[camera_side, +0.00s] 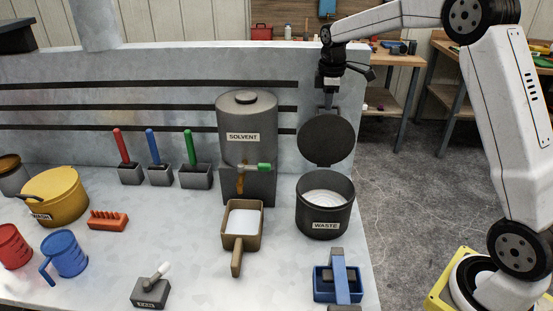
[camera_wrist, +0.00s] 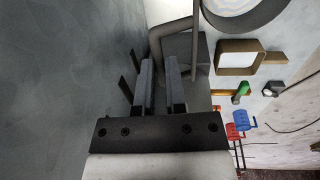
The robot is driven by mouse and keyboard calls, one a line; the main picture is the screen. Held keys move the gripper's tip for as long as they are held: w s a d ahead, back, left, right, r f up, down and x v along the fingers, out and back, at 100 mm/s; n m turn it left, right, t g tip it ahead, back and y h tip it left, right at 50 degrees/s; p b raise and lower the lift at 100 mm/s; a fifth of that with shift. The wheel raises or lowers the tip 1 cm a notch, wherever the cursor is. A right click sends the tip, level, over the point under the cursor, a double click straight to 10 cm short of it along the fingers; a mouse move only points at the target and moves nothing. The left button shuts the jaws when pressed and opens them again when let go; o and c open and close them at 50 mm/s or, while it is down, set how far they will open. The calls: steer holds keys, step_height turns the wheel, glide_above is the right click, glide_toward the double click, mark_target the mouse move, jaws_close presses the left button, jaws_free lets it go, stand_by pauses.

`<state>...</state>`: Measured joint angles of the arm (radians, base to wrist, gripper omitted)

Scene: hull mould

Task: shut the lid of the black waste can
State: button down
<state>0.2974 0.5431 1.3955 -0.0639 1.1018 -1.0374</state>
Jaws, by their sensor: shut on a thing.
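The black waste can (camera_side: 325,218) stands near the right edge of the bench. It is labelled WASTE, and pale contents show inside. Its round dark lid (camera_side: 326,141) stands open, nearly upright, above the can's back rim. My gripper (camera_side: 330,101) points down at the lid's top edge, behind it. In the wrist view, my gripper (camera_wrist: 160,72) is shut on a bent grey bar (camera_wrist: 156,39), which looks like the lid's handle. The exact contact is hard to see. Part of the can's rim (camera_wrist: 240,20) shows at the top of the wrist view.
A solvent tank (camera_side: 247,125) with a green-handled tap stands left of the lid. A tan scoop (camera_side: 243,222) sits left of the can, and a blue tool holder (camera_side: 338,285) is in front. A grey back wall (camera_side: 60,75) runs behind. The floor at right is clear.

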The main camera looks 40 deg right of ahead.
steer(key=shift+s+a+f+t+h, duration=1)
steer(key=shift+s+a+t+h, duration=1.9)
steer(key=shift+s+a, duration=2)
steer(key=s+a+f+t+h, duration=0.3)
steer(key=f, duration=0.4)
steer(key=s+a+f+t+h, duration=0.3)
steer(key=f, duration=0.4)
steer(key=shift+s+a+f, duration=0.3)
steer(key=shift+s+a, duration=0.05)
steer(key=shift+s, duration=0.05)
steer(key=shift+f, duration=0.15)
steer(key=c, duration=0.7)
jaws_free()
